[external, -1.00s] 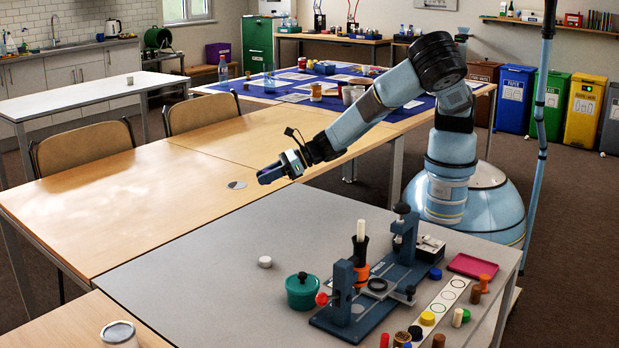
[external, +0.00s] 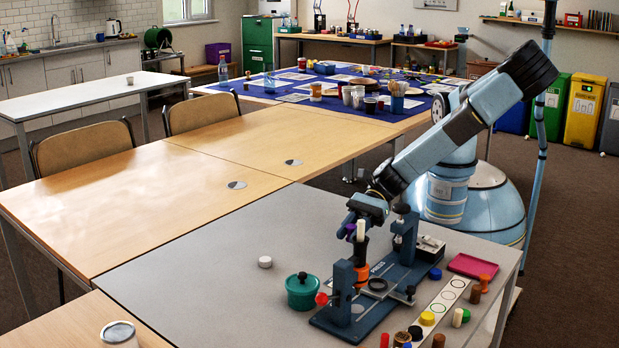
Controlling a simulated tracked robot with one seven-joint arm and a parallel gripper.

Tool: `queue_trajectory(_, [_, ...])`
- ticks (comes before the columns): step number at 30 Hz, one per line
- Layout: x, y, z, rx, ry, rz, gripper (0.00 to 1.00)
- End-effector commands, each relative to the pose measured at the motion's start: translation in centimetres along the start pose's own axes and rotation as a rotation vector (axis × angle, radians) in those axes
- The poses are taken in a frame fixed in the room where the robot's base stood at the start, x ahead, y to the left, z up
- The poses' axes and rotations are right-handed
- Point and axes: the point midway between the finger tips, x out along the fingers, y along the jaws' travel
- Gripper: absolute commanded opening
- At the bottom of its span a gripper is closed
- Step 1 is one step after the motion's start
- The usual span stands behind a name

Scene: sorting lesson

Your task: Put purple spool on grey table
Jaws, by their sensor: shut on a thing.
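A green lidded pot (external: 302,292) and small white disc (external: 265,262) stand left. A pink tray (external: 471,265) and several small pegs crowd the right. The table's left part is clear.

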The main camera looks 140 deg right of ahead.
Motion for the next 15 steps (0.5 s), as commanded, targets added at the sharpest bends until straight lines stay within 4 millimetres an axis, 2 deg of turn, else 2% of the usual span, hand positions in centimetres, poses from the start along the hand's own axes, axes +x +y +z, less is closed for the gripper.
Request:
queue_trajectory(5, [-0.9, 0.3, 2.2, 0.000, -0.005, 0.006, 0.01])
queue_trajectory(15, [-4.2, 0.3, 10.2, 0.002, -0.006, 0.007, 0.01])
